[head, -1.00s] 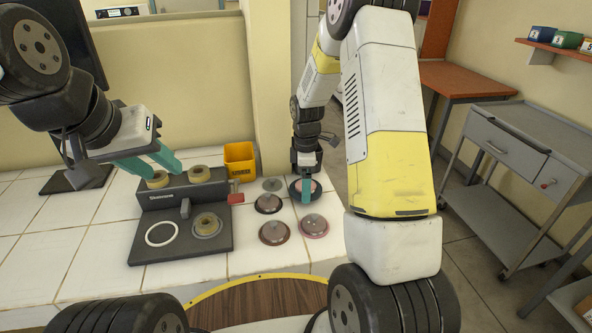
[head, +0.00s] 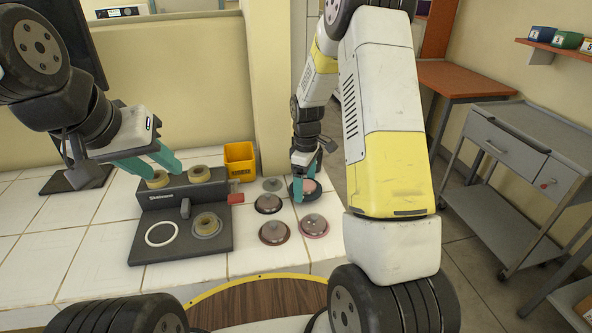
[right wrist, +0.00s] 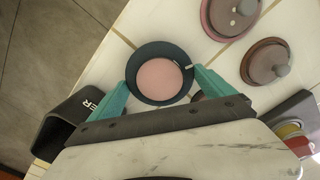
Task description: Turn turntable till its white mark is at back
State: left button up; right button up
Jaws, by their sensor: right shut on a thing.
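The turntable is a round dark dish with a pink disc (right wrist: 159,77) inside; it also shows in the head view (head: 309,187) at the right of the tiled bench. A small white mark (right wrist: 189,66) is on its rim, at the right side in the right wrist view, close to one fingertip. In the head view the mark cannot be made out. My right gripper (right wrist: 162,82) is shut on the turntable, with a teal finger on each side of the rim. My left gripper (head: 166,169) is open at the grey device, by a tan roll.
Several lidded dishes (head: 274,232) stand left of and in front of the turntable. A yellow bin (head: 240,160) is behind and to the left. The grey device (head: 160,247) with rolls is further left. A wall post (head: 272,90) rises behind.

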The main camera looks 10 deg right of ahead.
jog(key=shift+r+m, duration=0.1)
jog(key=shift+m, duration=1.9)
jog(key=shift+w+m, duration=0.1)
jog(key=shift+m, duration=2)
jog(key=shift+d+m, duration=0.15)
jog(key=shift+m, duration=11.45)
